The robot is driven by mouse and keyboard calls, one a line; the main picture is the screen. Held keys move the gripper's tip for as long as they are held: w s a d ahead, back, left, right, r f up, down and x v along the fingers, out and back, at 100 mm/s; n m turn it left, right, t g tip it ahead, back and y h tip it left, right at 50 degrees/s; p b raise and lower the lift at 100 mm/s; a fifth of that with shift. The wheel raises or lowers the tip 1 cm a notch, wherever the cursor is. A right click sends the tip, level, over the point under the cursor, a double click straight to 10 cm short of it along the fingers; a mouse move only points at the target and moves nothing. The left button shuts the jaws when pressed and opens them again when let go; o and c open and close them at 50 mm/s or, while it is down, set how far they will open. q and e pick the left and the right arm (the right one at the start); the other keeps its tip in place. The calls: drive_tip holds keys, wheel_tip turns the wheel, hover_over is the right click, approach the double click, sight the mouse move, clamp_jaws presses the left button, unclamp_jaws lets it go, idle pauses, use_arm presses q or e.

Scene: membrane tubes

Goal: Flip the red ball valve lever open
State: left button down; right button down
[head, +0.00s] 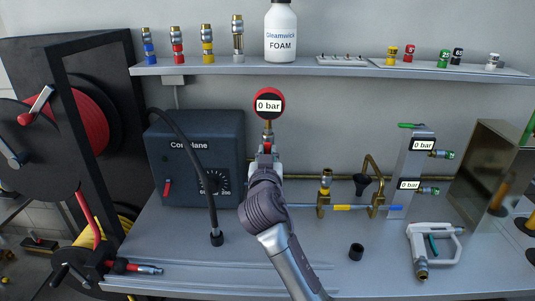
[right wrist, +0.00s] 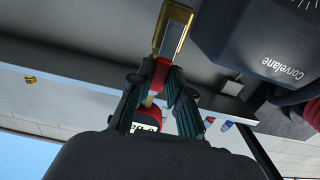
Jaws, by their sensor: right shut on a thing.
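A short red lever (head: 167,187) shows on the lower left front of the dark blue box marked Corvelane (head: 180,145), tilted slightly from upright. I take this for the valve lever; its valve body is too small to make out. My right gripper (head: 266,153) is in front of the box's right side, apart from the lever. It is shut on the red collar of a gauge (head: 268,104), which stands upright above the fingers and reads 0 bar. In the right wrist view the fingers (right wrist: 162,85) close around the red collar, with a brass and silver end beyond. My left gripper is not in view.
A black hose (head: 207,175) arches in front of the box down to the bench. A black dial (head: 213,181) is on the box front. A brass pipe with fittings (head: 325,190) runs to the right. A shelf (head: 350,69) with couplings hangs above.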

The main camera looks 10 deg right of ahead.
drive_tip(key=c, duration=1.1)
unclamp_jaws()
drive_tip(key=v, duration=1.2)
